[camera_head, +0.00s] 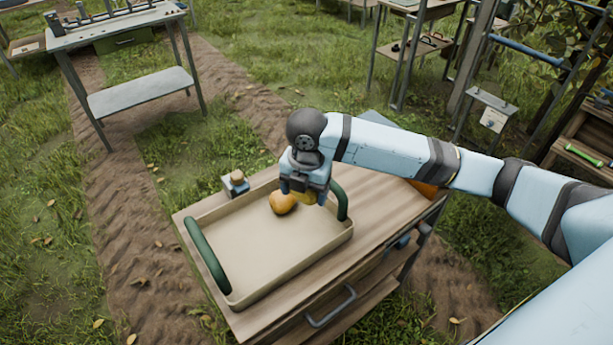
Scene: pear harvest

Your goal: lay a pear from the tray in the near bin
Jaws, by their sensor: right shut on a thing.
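A beige tray (240,287) with dark green handles lies on a wooden cart. An orange-yellow pear (281,204) rests in the tray near its back side. My right gripper (304,194) points down over the back right of the tray, just beside that pear. It is shut on a yellower pear (309,199), which shows only partly between and below the fingers. I cannot tell whether the held pear touches the tray floor. My left gripper is out of view. I cannot make out the near bin for certain.
The wooden cart (375,220) has a drawer handle (331,308) at its front. An orange item (424,188) shows partly under my right arm. A grey bench (140,90) stands at the back left.

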